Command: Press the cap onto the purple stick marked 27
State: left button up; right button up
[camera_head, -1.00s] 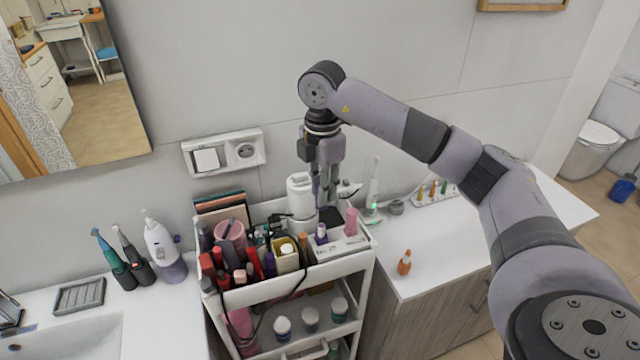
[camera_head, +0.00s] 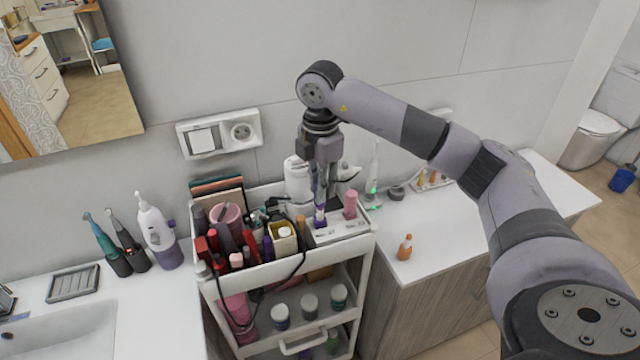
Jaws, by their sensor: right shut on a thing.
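The purple stick (camera_head: 320,221) stands upright in the white holder on the cart's top tray, at its right side. Its marking is too small to read. My right gripper (camera_head: 320,203) points straight down directly above the purple stick. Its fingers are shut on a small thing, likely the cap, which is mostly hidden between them. The fingertips and the stick's top overlap in the picture, so I cannot tell whether the cap touches the stick. My left gripper is not in view.
A pink stick (camera_head: 350,205) stands upright just right of the purple stick in the white holder (camera_head: 345,231). Several cosmetics crowd the cart's left side. A white bottle (camera_head: 297,182) stands behind. An orange bottle (camera_head: 405,248) is on the right counter, which has free room.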

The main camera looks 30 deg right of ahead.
aim_at(320, 208)
jog(key=shift+f, duration=0.4)
dwell(0.9)
jog(key=shift+f+b, duration=1.55)
jog(key=shift+f, duration=0.4)
dwell(1.4)
dwell(0.3)
jog(key=o, duration=0.8)
jog(key=shift+o, duration=0.2)
jog(key=o, duration=0.5)
jog(key=shift+r, duration=0.15)
jog(key=shift+r+p, duration=2.85)
jog(key=shift+r, duration=1.1)
